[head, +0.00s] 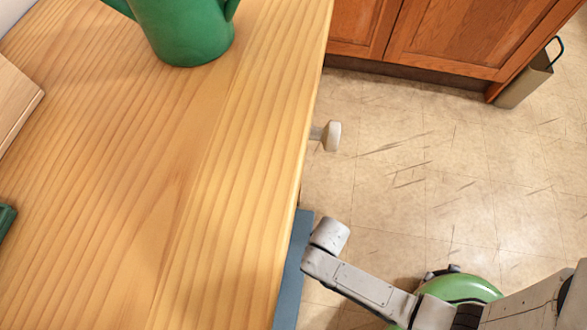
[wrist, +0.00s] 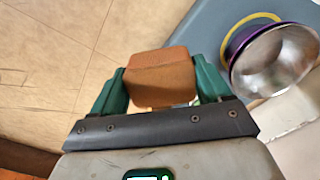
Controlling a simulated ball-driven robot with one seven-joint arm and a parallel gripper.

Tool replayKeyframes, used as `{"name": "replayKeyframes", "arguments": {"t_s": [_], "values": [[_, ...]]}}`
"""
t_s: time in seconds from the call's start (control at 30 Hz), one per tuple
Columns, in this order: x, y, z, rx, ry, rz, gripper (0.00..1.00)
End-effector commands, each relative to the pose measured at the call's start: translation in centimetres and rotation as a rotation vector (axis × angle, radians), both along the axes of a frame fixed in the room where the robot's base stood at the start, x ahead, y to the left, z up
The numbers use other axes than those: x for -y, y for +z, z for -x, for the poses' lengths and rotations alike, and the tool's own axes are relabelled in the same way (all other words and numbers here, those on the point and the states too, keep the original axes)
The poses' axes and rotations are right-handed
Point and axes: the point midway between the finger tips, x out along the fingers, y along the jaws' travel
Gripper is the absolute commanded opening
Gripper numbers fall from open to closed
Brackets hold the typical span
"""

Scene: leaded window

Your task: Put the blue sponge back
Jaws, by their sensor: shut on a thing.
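My gripper (wrist: 160,70) shows in the wrist view, its two green fingers shut on an orange-brown block (wrist: 162,78) that looks like a sponge. The block sits between the fingers, in front of the dark gripper bar, and appears clear of the floor behind it. No blue sponge shows in either view. In the head view my arm reaches in beside the table's right edge, and the gripper and block cannot be made out there.
The wooden tabletop (head: 150,190) holds a green pitcher (head: 190,35) and a pale board (head: 12,105). A knob (head: 332,136) juts from its right side. A blue-grey surface (wrist: 205,25) holds a shiny purple-rimmed bowl (wrist: 275,62). A bin (head: 525,82) stands beside wooden cabinets (head: 470,35). Tiled floor lies open between.

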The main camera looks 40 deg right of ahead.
Motion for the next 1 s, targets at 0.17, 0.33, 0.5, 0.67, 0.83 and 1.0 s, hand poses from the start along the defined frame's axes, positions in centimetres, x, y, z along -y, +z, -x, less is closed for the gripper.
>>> {"name": "replayKeyframes", "arguments": {"t_s": [0.17,0.33,0.5,0.67,0.83,1.0], "values": [[0.4,-2.5,-4.4,0.002,0.000,-0.001,0.44],[0.7,-5.1,-7.5,0.000,0.001,0.000,0.44],[0.9,-7.2,-9.4,0.000,0.001,-0.001,0.44],[1.0,-7.8,-10.1,-0.001,0.001,0.000,0.44],[1.1,-9.0,-10.9,-0.001,0.001,0.000,0.44],[1.1,-11.5,-10.9,-0.002,0.001,0.000,0.44]]}}
